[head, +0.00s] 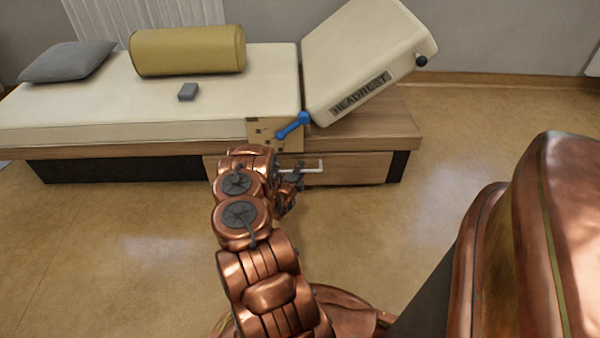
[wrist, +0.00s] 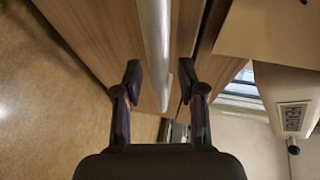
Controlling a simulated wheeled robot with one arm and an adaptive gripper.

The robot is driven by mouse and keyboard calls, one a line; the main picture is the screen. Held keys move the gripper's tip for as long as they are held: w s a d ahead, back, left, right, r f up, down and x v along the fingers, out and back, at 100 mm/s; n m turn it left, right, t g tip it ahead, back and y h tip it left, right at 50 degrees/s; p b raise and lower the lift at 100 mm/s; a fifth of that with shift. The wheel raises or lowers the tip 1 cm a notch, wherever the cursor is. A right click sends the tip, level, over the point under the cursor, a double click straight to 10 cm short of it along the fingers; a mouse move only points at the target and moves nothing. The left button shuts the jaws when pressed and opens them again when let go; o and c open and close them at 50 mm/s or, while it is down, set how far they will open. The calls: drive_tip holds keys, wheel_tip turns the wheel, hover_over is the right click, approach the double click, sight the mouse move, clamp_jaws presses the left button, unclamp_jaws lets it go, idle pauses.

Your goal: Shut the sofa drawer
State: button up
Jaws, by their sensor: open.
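The sofa drawer (head: 350,171) is a wooden front low in the sofa base in the head view, partly hidden by my arm. Its pale bar handle (head: 312,167) runs along the front. My gripper (head: 297,178) is at the handle, small and partly hidden behind my wrist. In the wrist view my gripper (wrist: 160,82) has its two dark fingers apart. The handle (wrist: 155,45) passes between them, with a gap on each side. The wood drawer front (wrist: 105,35) shows beside the handle. I cannot tell how far the drawer stands out.
The cream sofa (head: 90,100) carries a grey pillow (head: 68,61), a yellow bolster (head: 188,50) and a small grey object (head: 188,92). Its tilted headrest (head: 365,50) has a blue lever (head: 292,125) beside it. The floor (head: 470,130) right of the sofa is clear.

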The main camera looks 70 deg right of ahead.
clamp_jaws()
idle(0.6)
